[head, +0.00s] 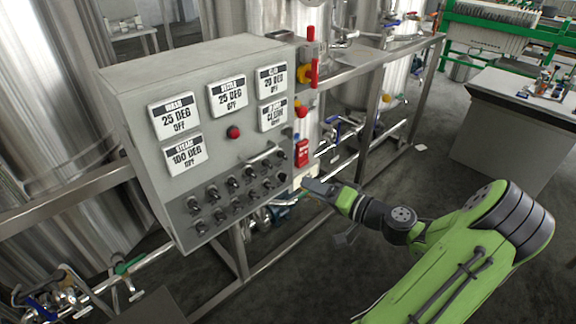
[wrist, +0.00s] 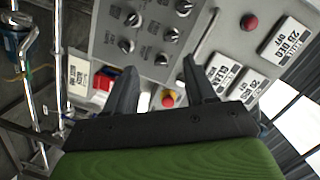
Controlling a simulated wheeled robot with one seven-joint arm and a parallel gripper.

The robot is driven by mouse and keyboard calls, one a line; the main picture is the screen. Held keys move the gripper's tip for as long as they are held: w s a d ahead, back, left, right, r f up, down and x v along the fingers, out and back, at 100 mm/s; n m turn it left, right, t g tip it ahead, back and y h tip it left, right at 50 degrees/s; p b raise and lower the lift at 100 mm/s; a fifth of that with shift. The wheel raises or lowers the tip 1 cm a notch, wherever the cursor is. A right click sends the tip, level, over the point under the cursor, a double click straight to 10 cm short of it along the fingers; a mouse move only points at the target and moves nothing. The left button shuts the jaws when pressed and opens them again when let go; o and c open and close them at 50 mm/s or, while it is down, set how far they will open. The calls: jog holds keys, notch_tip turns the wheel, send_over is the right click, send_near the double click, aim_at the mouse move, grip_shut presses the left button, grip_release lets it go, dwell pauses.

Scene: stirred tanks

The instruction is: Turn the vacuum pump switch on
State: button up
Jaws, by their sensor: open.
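A grey control panel (head: 200,130) stands in the head view with two rows of small black rotary switches (head: 231,183) on its lower front. Their labels are too small to read, so I cannot tell which one is the vacuum pump switch. My gripper (head: 305,183) is by the panel's lower right corner, at the right end of the rows. In the wrist view my gripper (wrist: 159,66) is open and empty, its two dark fingers apart. Several switches (wrist: 148,52) show beyond and between the fingertips. I cannot tell whether a finger touches the panel.
White display plates (head: 226,97), a red button (head: 233,132) and a metal handle bar (head: 262,155) are on the panel. A red box (head: 302,152) is at its right side. Steel frame rails and pipes run behind. Open floor lies at right, before a grey bench (head: 510,140).

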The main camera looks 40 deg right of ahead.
aim_at(286, 157)
jog(key=s+d+m+t+h, duration=0.2)
jog(key=d, duration=0.1)
jog(key=w, duration=0.5)
jog(key=w+b, duration=0.1)
jog(key=w, duration=0.9)
jog(key=shift+w+a+r, duration=0.1)
jog(key=shift+w+r, duration=0.15)
grip_shut()
